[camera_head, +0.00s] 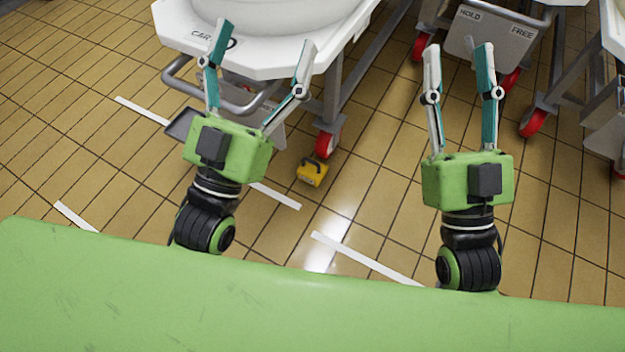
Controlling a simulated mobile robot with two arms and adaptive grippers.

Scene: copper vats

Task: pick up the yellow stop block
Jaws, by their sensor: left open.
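The yellow stop block (312,173) sits on the tiled floor with a dark handle on top. It is close to the red caster wheel (327,144) of a cart. My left gripper (262,42) is open and empty, to the upper left of the block in the picture, with its fingers over the cart's edge. My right gripper (458,52) has its fingers apart with nothing between them, to the right of the block. Neither gripper touches the block.
A white-topped cart (268,45) with a grey push bar (215,97) stands ahead of my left gripper. Another cart with a HOLD/FREE plate (490,45) stands at the upper right. White lines (365,258) mark the floor. Tiles between the grippers are mostly clear.

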